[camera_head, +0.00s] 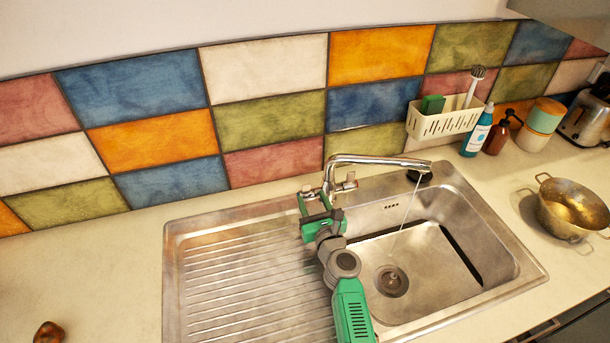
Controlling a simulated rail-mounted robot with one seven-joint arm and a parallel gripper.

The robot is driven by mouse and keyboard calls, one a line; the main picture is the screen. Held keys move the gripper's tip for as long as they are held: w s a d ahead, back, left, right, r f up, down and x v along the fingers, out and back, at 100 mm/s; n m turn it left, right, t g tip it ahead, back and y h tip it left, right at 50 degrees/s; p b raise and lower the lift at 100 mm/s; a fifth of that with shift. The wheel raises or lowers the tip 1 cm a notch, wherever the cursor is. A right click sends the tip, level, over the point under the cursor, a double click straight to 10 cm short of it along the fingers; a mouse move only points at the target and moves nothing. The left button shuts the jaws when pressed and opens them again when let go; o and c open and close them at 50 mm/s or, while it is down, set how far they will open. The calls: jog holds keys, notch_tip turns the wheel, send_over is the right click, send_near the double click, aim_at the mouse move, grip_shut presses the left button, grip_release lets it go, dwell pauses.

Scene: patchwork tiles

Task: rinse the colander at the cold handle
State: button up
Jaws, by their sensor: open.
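A brass-coloured, two-handled bowl, apparently the colander (575,208), stands upright on the counter right of the sink. Holes in it are too small to make out. The chrome tap (375,160) stands at the back of the sink, its spout over the basin. A thin stream of water (406,215) falls from it towards the drain. A tap handle (348,183) shows on the right; the left one is largely hidden by my gripper. My green gripper (308,199) is open at the left side of the tap base. I cannot tell whether it touches the handle.
The steel sink (508,285) has a ribbed drainboard (250,270) on the left. A white caddy (440,121), a blue bottle (477,135), a brown dispenser (502,132), a canister (540,125) and a toaster (588,118) line the back right. A brown object (49,333) lies front left.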

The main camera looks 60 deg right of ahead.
aim_at(307, 188)
jog(key=shift+w+f, duration=0.15)
jog(key=shift+f, duration=0.05)
jog(key=b+x, duration=0.5)
jog(key=x, duration=0.2)
jog(key=shift+f, duration=0.15)
jog(key=shift+w+d+r, duration=0.2)
jog(key=shift+d, duration=0.05)
